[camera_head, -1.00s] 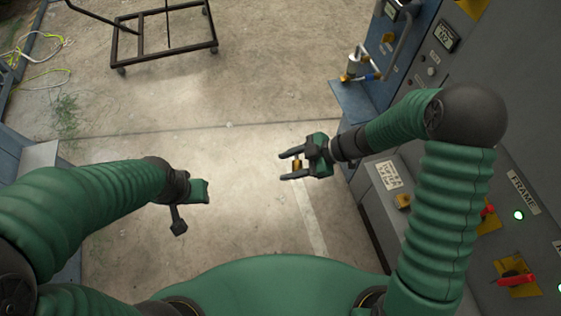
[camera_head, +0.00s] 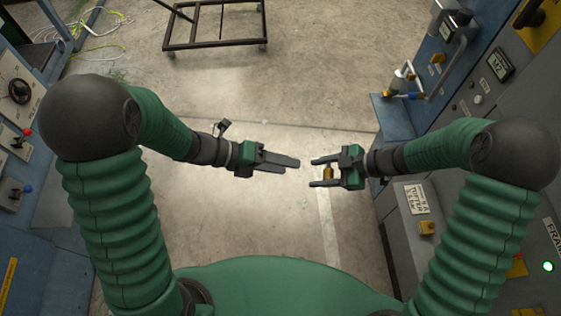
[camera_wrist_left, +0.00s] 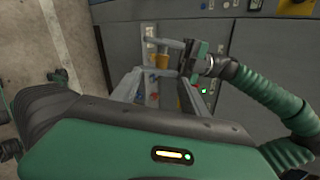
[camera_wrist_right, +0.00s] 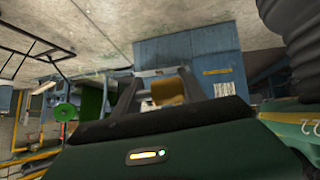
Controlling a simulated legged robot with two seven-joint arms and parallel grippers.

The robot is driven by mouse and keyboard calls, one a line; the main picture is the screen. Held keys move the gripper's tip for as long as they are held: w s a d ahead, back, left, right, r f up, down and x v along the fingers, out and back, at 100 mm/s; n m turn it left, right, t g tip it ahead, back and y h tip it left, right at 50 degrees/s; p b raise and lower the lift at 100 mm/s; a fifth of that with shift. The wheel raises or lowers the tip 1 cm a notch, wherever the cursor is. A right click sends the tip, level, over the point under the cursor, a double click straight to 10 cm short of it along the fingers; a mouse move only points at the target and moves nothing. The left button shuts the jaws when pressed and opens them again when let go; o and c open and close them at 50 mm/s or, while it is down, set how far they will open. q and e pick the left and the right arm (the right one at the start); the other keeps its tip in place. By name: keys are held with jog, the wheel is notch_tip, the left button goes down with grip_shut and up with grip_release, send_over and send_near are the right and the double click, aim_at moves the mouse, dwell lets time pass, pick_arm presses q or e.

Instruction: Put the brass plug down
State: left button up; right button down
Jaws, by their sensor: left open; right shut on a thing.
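The brass plug (camera_head: 328,172) is a small golden piece between the fingers of my right gripper (camera_head: 318,173). It is held in the air over the concrete floor. My right gripper is shut on it. The plug also shows in the left wrist view (camera_wrist_left: 162,61) and between the right fingers in the right wrist view (camera_wrist_right: 168,91). My left gripper (camera_head: 293,163) is empty and points at the right gripper, with a small gap between their fingertips in the head view. Its fingers stand apart in the left wrist view (camera_wrist_left: 160,90).
A grey cabinet (camera_head: 402,240) with labels and a blue shelf (camera_head: 395,118) carrying a small fitting stand on the right. A blue panel with knobs (camera_head: 25,170) is on the left. A black wheeled frame (camera_head: 215,45) stands farther back. The middle floor (camera_head: 260,220) is clear.

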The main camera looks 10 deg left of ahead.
aim_at(328, 172)
pick_arm(q)
jog(key=x, duration=1.1)
jog(key=shift+w+d+f, duration=0.15)
jog(key=shift+d, duration=0.05)
jog(key=shift+a, duration=0.4)
grip_shut()
pick_arm(e)
jog(key=shift+a, duration=0.45)
jog(key=c, duration=0.9)
grip_release()
jog(key=shift+d, duration=0.15)
jog(key=shift+c, duration=0.2)
pick_arm(q)
jog(key=shift+d, duration=0.2)
pick_arm(e)
jog(key=o, duration=0.4)
jog(key=shift+c, duration=0.2)
